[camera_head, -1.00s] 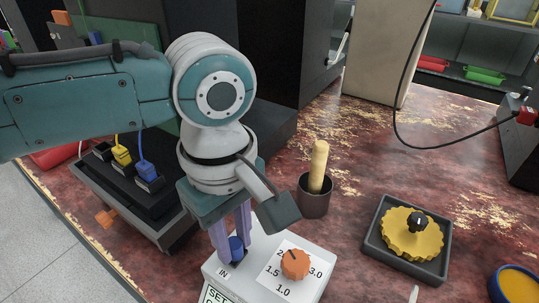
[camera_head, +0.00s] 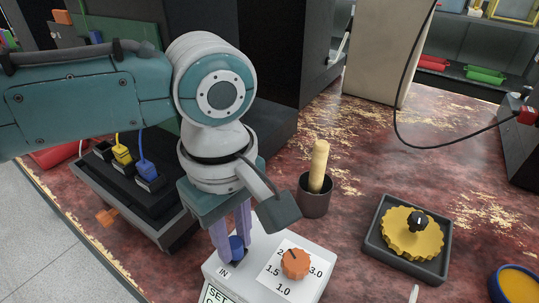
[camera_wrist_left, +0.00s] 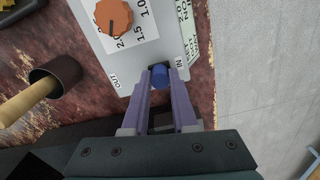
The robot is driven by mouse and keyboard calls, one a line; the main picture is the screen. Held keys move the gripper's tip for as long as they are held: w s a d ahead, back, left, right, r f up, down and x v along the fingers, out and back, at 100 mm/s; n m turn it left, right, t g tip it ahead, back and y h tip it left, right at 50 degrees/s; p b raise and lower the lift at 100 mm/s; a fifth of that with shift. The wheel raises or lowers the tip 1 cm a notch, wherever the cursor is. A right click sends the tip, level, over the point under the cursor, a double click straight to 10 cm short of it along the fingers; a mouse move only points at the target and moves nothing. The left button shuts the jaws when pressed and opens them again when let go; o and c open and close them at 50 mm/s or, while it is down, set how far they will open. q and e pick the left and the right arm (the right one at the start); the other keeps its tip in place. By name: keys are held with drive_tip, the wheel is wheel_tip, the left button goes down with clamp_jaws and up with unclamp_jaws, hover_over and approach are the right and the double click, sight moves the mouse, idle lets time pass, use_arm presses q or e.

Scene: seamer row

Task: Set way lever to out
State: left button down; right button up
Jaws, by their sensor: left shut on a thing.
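The way lever has a blue knob (camera_head: 236,248) on a white control box (camera_head: 262,272). My left gripper (camera_head: 232,245) reaches down from above and is shut on that knob. In the left wrist view the blue lever knob (camera_wrist_left: 159,76) sits between the purple fingertips (camera_wrist_left: 158,78). It stands nearer the IN label (camera_wrist_left: 179,62) than the OUT label (camera_wrist_left: 115,81). The lever's slot is mostly hidden by the fingers. My right gripper is not in view.
An orange dial (camera_head: 295,264) sits on the box beside the lever. A dark cup (camera_head: 314,195) with a wooden handle stands behind it. A tray (camera_head: 374,243) with a yellow knobbed wheel (camera_head: 411,234) lies to the right. A black block with blue and yellow plugs (camera_head: 146,172) is at the left.

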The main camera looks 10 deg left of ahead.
use_arm(q)
drive_tip(key=w, duration=0.1)
drive_tip(key=w+d, duration=0.1)
drive_tip(key=w, duration=0.2)
drive_tip(key=shift+d+r+p, duration=0.15)
drive_tip(key=shift+r+p, duration=0.1)
drive_tip(key=shift+p, duration=0.15)
drive_tip(key=shift+w+d+f, duration=0.1)
drive_tip(key=shift+w+d, duration=0.1)
drive_tip(key=shift+w, duration=0.1)
drive_tip(key=shift+f, duration=0.15)
drive_tip(key=c, duration=0.7)
unclamp_jaws()
